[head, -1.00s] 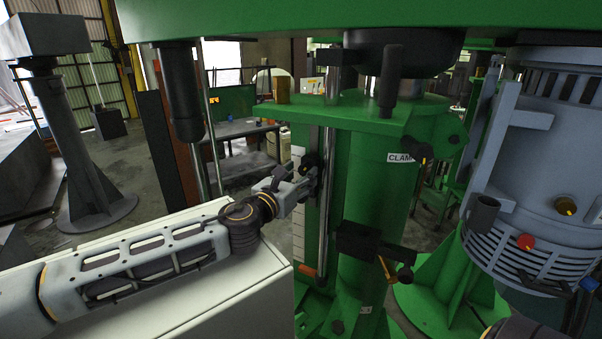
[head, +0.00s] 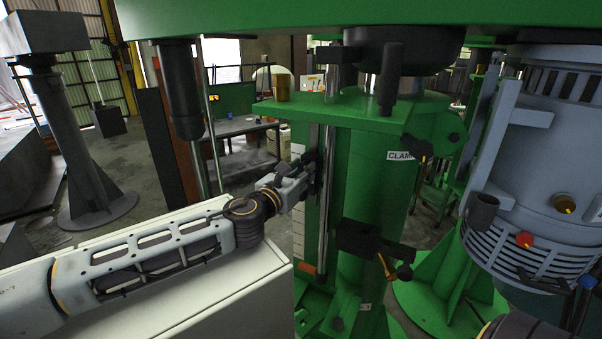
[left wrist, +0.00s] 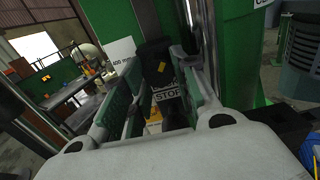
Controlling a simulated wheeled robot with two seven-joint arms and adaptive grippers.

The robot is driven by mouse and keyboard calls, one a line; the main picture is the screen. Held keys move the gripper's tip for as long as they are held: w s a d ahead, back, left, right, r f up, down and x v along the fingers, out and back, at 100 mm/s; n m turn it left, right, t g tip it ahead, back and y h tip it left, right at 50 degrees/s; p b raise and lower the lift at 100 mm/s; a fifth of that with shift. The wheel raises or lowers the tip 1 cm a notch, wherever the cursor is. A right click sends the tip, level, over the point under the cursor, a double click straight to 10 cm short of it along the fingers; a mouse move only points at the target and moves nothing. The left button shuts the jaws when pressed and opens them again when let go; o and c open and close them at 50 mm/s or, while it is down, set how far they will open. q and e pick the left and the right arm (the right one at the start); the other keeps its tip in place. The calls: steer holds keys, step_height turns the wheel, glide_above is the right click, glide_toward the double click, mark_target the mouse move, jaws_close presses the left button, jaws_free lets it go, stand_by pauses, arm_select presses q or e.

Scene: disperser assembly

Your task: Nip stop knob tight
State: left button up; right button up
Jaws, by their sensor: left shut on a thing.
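My left gripper (head: 306,178) is at the slim metal rod (head: 325,190) on the front of the green column (head: 362,210). Its fingers are shut on the stop knob, which they mostly hide in the head view. In the left wrist view, the green-padded fingers (left wrist: 163,88) stand on both sides of a black knob (left wrist: 153,52) with a small yellow mark. A label reading STOP (left wrist: 168,98) shows between the fingers, partly covered. My right gripper is in neither view.
A white scale strip (head: 298,225) runs beside the rod. A black clamp block (head: 358,240) with a handle sits lower on the column. A white cabinet (head: 215,285) stands below my left arm. A grey motor (head: 540,170) is at the right.

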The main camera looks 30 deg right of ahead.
arm_select(q)
steer(key=shift+m, duration=0.5)
steer(key=shift+w+r+m+p, duration=0.15)
steer(key=shift+m+p, duration=0.15)
steer(key=shift+m, duration=0.6)
steer(key=m, duration=0.2)
steer(key=shift+a+m, duration=0.1)
steer(key=shift+m, duration=0.2)
steer(key=m, duration=0.3)
steer(key=shift+m, duration=0.4)
steer(key=m, duration=0.3)
steer(key=shift+r+m+b, duration=0.1)
steer(key=shift+m+b, duration=0.2)
steer(key=shift+b, duration=0.1)
steer(key=m+b, duration=0.2)
steer(key=m, duration=0.2)
steer(key=shift+m+b, duration=2.05)
steer(key=shift+m, duration=0.45)
steer(key=shift+r, duration=0.1)
